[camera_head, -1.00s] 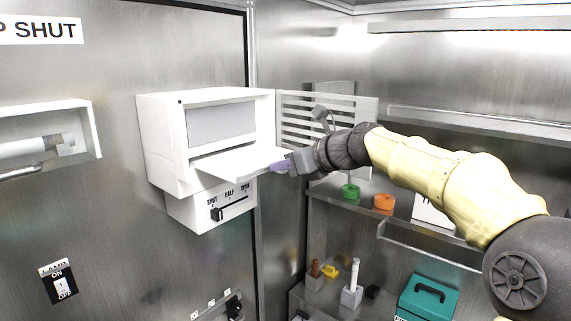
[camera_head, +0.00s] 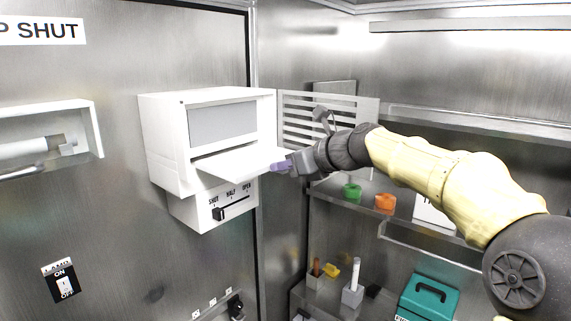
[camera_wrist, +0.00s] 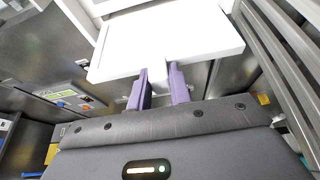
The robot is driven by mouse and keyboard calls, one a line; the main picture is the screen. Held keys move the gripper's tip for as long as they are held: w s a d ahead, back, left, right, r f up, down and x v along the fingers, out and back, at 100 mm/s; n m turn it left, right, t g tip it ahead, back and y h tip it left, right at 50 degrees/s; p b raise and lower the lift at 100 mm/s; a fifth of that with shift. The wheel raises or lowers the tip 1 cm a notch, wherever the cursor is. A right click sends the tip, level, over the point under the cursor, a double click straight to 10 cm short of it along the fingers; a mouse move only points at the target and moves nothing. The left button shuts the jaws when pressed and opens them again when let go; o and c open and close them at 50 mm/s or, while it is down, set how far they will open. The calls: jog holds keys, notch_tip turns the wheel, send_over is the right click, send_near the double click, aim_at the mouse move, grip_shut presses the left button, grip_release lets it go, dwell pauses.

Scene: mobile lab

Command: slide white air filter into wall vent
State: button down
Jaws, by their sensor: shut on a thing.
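The white air filter (camera_head: 236,163) is a flat white panel that juts out of the lower slot of the white wall vent box (camera_head: 163,145). Its far edge is inside or at the slot, and how deep it sits is hidden. My gripper (camera_head: 280,166) is shut on the filter's near edge with its purple fingers. In the wrist view the filter (camera_wrist: 165,40) lies flat ahead of my gripper (camera_wrist: 158,80), its far end reaching the white vent frame. A grey panel (camera_head: 222,124) shows in the vent's front above the filter.
A slatted white grille door (camera_head: 300,112) stands open right beside my gripper. Shelves at right hold a green piece (camera_head: 351,191), an orange piece (camera_head: 385,202) and a teal case (camera_head: 428,297).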

aim_at(267, 162)
jog(key=shift+w+a+p, duration=0.35)
jog(key=shift+w+p, duration=0.1)
jog(key=shift+s+a+r, duration=0.1)
jog(key=shift+a, duration=0.05)
dwell(0.3)
jog(key=shift+w+a+p, duration=0.35)
jog(key=shift+p, duration=0.15)
jog(key=shift+w+a, duration=0.1)
jog(key=shift+a, duration=0.1)
jog(key=shift+w+a, duration=0.75)
jog(key=shift+a, duration=0.05)
jog(key=shift+a, duration=0.35)
jog(key=shift+w+a, duration=0.2)
jog(key=shift+w, duration=0.2)
jog(key=shift+a, duration=0.2)
